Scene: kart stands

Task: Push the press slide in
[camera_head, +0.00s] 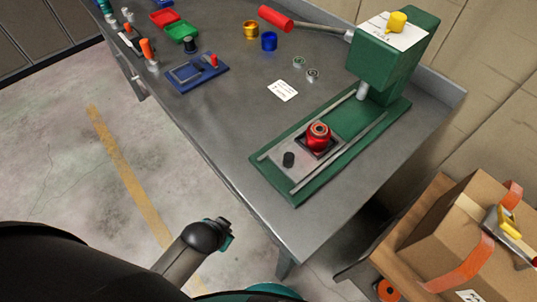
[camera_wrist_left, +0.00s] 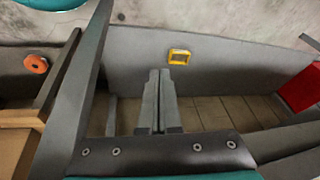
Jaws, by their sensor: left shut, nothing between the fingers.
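The press (camera_head: 392,60) is a green machine with a lever ending in a red grip (camera_head: 276,18), at the back right of the bench in the head view. Its slide is a grey plate (camera_head: 300,157) between two rails on the green base (camera_head: 297,196). The slide sits at the front end of the rails, clear of the ram. It bears a black knob (camera_head: 289,159) and a red cup-like part (camera_head: 319,136). My left gripper (camera_wrist_left: 158,76) is shut and empty, apart from the slide. In the head view my left arm is low, off the bench's front edge.
The grey bench (camera_head: 232,125) has free room left of the press. A blue fixture (camera_head: 198,73), a white card (camera_head: 283,90) and blue and yellow cups (camera_head: 269,41) stand on it. A cardboard box (camera_head: 462,225) is at the right.

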